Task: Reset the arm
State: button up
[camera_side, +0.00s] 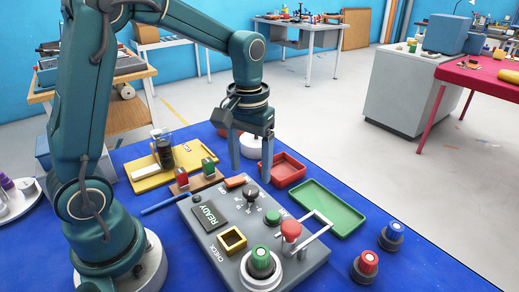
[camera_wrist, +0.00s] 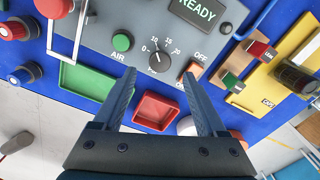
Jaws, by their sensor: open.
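My gripper (camera_side: 251,168) hangs pointing down above the far edge of a grey control panel (camera_side: 222,238), its two fingers apart with nothing between them. In the wrist view my gripper (camera_wrist: 160,80) is also open, its fingers spread on either side of a small red tray (camera_wrist: 156,111) that lies below. The panel has a READY display (camera_side: 208,214), a black dial (camera_side: 250,196), a red mushroom button (camera_side: 291,230), a green knob (camera_side: 260,258) and a yellow-framed square (camera_side: 232,240). In the wrist view the dial (camera_wrist: 160,57) and a green button (camera_wrist: 122,42) show near the fingers.
A green tray (camera_side: 326,207) lies right of the panel. Two red and blue knobs (camera_side: 391,235) (camera_side: 365,265) stand at the front right. A yellow tray (camera_side: 150,182) with a dark cylinder is at the left. The blue table top (camera_side: 425,270) is bare at the right.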

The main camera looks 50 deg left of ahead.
jog(key=shift+w+d+r, duration=0.1)
jog(key=shift+r, duration=0.2)
jog(key=s+d+r+m+t, duration=0.1)
jog(key=s+r+m+t, duration=0.1)
jog(key=s, duration=0.3)
jog(key=s+d+r+m+t, duration=0.2)
jog(key=s+r+t, duration=0.1)
jog(key=s, duration=0.3)
jog(key=shift+s+d+m+t, duration=0.2)
jog(key=shift+d+m+t, duration=0.1)
